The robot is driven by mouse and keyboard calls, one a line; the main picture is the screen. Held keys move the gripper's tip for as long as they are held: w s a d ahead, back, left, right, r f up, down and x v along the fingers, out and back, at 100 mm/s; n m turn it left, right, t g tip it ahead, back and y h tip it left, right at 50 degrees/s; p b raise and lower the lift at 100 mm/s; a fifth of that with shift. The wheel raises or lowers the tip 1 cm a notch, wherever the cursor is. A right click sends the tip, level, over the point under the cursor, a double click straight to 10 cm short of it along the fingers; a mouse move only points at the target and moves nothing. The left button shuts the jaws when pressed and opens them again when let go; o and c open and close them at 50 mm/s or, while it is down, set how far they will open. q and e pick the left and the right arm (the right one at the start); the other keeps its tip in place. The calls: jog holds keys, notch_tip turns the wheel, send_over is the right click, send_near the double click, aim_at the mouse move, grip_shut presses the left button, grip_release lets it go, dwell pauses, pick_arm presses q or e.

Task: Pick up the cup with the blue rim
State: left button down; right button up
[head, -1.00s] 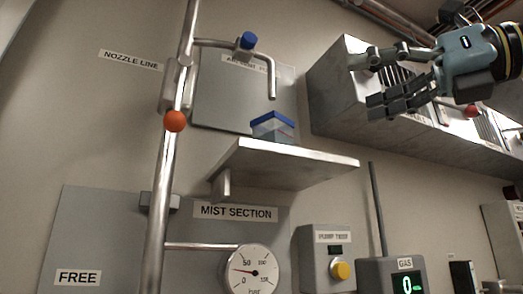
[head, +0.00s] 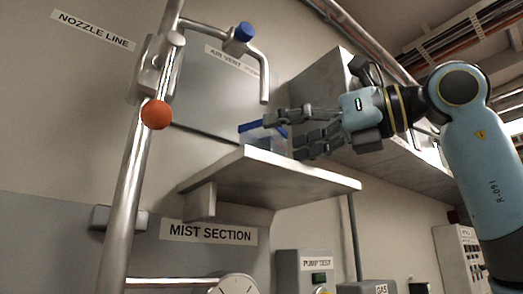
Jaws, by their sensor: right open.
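The cup with the blue rim (head: 248,127) is clear and square-sided, standing on the small shelf (head: 270,178) below the vent pipe. Only its blue rim and part of its side show, as my right gripper's fingers cross in front of it. My right gripper (head: 285,135) comes in from the right with its fingers apart, one finger above the other, at the cup's right side. It is open, and I cannot tell whether a finger touches the cup. My left gripper is not in view.
An upright pipe with an orange ball knob (head: 156,114) stands left of the shelf. A bent vent pipe with a blue knob (head: 244,32) hangs above the cup. A metal cabinet (head: 398,160) is behind my right arm. The shelf's front is bare.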

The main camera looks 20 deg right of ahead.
aim_at(281, 139)
jog(key=shift+w+a, duration=0.1)
jog(key=p+x, duration=0.1)
jog(key=x, duration=0.1)
jog(key=p+x, duration=0.2)
jog(key=shift+w+a+r, duration=0.15)
jog(key=shift+w+r, duration=0.05)
jog(key=shift+w, duration=0.1)
jog(key=shift+w+a, duration=0.1)
jog(key=shift+w, duration=0.05)
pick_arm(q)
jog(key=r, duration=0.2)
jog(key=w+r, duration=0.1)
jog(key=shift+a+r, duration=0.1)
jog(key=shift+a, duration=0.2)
pick_arm(e)
jog(key=shift+f, duration=0.15)
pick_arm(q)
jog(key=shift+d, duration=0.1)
pick_arm(e)
jog(key=c, duration=1.1)
